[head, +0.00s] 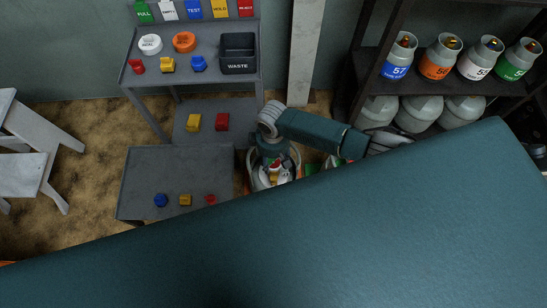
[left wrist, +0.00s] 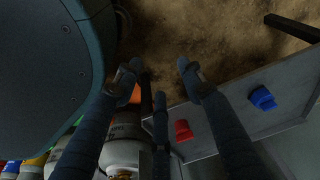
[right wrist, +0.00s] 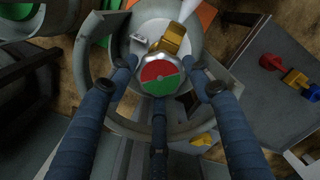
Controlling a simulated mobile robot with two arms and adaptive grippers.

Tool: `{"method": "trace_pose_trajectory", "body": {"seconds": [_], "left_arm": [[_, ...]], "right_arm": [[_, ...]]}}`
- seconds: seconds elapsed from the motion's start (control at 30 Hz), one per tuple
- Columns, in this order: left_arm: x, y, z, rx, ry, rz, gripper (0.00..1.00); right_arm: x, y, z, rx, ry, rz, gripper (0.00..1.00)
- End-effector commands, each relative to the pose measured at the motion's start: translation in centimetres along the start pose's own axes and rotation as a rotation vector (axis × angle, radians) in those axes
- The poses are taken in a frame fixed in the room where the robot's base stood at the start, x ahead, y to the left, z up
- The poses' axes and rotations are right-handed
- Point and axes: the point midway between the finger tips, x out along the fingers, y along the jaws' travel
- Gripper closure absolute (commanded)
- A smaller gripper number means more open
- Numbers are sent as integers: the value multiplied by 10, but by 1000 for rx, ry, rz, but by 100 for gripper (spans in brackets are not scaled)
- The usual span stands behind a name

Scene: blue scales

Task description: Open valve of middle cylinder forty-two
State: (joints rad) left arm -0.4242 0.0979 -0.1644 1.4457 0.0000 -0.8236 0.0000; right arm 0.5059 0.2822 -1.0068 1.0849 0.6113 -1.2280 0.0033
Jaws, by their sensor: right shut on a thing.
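My right gripper (head: 272,160) points down over the top of a gas cylinder standing on the floor. In the right wrist view its fingers (right wrist: 168,82) are closed around a round valve knob with a red and green dial (right wrist: 160,77). A brass fitting (right wrist: 172,40) sits beside the knob, inside the cylinder's grey collar (right wrist: 97,88). The cylinder's number cannot be read, and my arm hides much of it in the head view. My left gripper (left wrist: 158,72) is open with nothing between its fingers. It is hidden in the head view.
Several numbered cylinders (head: 439,62) stand on a rack at the right. A grey shelf (head: 130,80) with caps and a waste bin (head: 238,66) is at the back. A low grey table (head: 150,180) with small coloured parts is left of the cylinder. A white stool (head: 25,165) stands far left.

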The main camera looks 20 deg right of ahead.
Motion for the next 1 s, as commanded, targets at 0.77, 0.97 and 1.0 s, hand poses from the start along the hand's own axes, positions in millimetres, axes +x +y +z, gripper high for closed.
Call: {"method": "trace_pose_trajectory", "body": {"seconds": [0.77,0.97,1.0], "left_arm": [[16,1,21,4,-14,1,60],[16,1,21,4,-14,1,60],[16,1,21,4,-14,1,60]], "right_arm": [[-6,-4,-13,-207,31,0,76],[-6,-4,-14,-206,31,-2,46],[-6,-4,-14,-206,31,-2,38]]}}
